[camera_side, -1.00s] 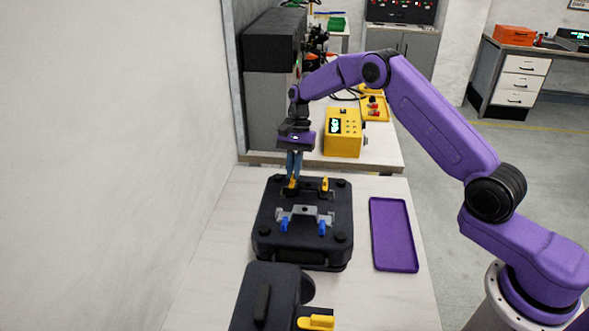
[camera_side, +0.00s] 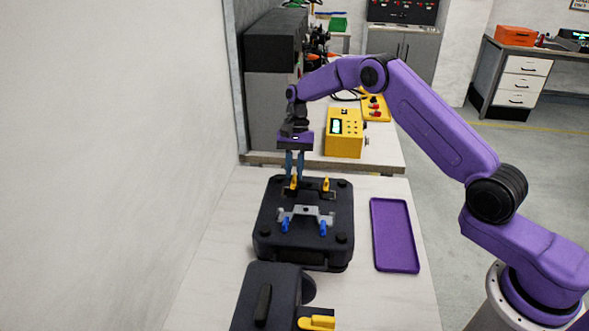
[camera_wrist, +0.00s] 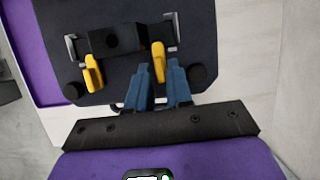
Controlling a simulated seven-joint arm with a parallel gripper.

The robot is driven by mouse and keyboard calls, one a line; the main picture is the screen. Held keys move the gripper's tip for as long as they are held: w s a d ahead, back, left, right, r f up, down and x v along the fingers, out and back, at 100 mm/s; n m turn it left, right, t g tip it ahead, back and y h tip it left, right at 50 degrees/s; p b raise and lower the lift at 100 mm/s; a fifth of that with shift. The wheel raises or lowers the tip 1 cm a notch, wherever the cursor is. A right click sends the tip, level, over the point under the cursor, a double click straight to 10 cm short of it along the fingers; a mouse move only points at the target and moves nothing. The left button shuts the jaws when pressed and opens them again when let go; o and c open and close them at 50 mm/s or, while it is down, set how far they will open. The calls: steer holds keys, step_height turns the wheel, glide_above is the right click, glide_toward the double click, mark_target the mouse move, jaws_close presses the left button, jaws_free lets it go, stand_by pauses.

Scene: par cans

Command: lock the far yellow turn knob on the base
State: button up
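The black base (camera_side: 266,222) stands on the pale bench. Two yellow turn knobs sit near its far edge: the left one (camera_side: 294,182) is below my gripper (camera_side: 295,168), the other (camera_side: 326,184) is to its right. In the wrist view the knob near my fingers (camera_wrist: 158,62) and the other knob (camera_wrist: 92,73) both point roughly lengthwise. My blue fingers (camera_wrist: 161,70) are apart, with a gap between them, close to the first knob and not clamped on it. A grey bracket (camera_side: 305,211) with two blue knobs (camera_side: 285,225) lies on the nearer part of the base.
An empty purple tray (camera_side: 394,236) lies right of the base. A black unit with a yellow handle (camera_side: 317,323) stands in front. A yellow control box (camera_side: 344,133) is behind, and a wall runs along the left.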

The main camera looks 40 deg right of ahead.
steer(key=v, duration=1.2)
steer(key=shift+s, duration=0.1)
